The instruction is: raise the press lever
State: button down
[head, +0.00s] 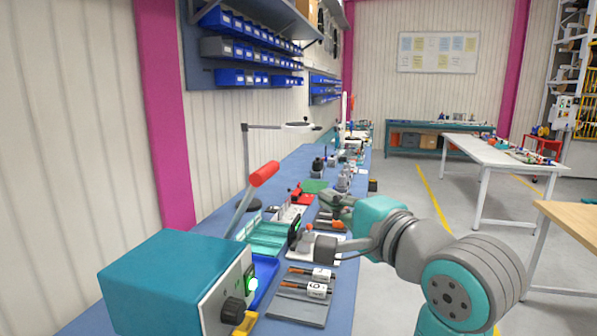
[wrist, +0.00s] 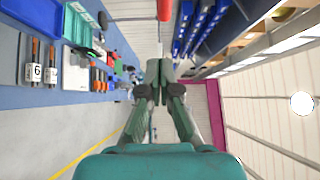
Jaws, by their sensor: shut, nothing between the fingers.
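The press lever (head: 241,212) is a grey rod with a red handle (head: 264,174). It stands tilted, its handle end up and to the right, and its foot is hidden behind the teal box. My gripper (head: 324,202) is to the right of the handle in the head view, over the bench and apart from the lever. In the wrist view my gripper (wrist: 160,70) has its fingers together with nothing between them. A red cylinder, likely the handle (wrist: 164,10), shows at the top edge of that view, clear of the fingertips.
A teal box (head: 165,280) with a black knob and green light stands at the front left of the blue bench (head: 342,300). Numbered cylinders (head: 318,282), teal trays (head: 268,238) and a lamp (head: 298,125) crowd the bench. Open floor lies to the right.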

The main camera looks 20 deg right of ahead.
jog(key=r, duration=0.1)
send_near(275, 169)
jog(key=w+d, duration=0.2)
jog(key=w, duration=0.1)
jog(key=w+a, duration=0.2)
jog(key=shift+w+f, duration=0.1)
jog(key=shift+w, duration=0.2)
jog(key=shift+w+a, duration=0.3)
jog(key=shift+a, duration=0.2)
jog(key=shift+n+g, duration=0.5)
jog(key=w+a+r, duration=0.1)
jog(key=a, duration=0.1)
jog(key=w+a+r, duration=0.2)
jog(key=shift+w+a+r, duration=0.1)
jog(key=shift+w+a+r+g+h, duration=0.25)
jog(key=shift+w+a+g+h, duration=0.05)
jog(key=shift+a, duration=0.15)
jog(key=shift+a, duration=0.1)
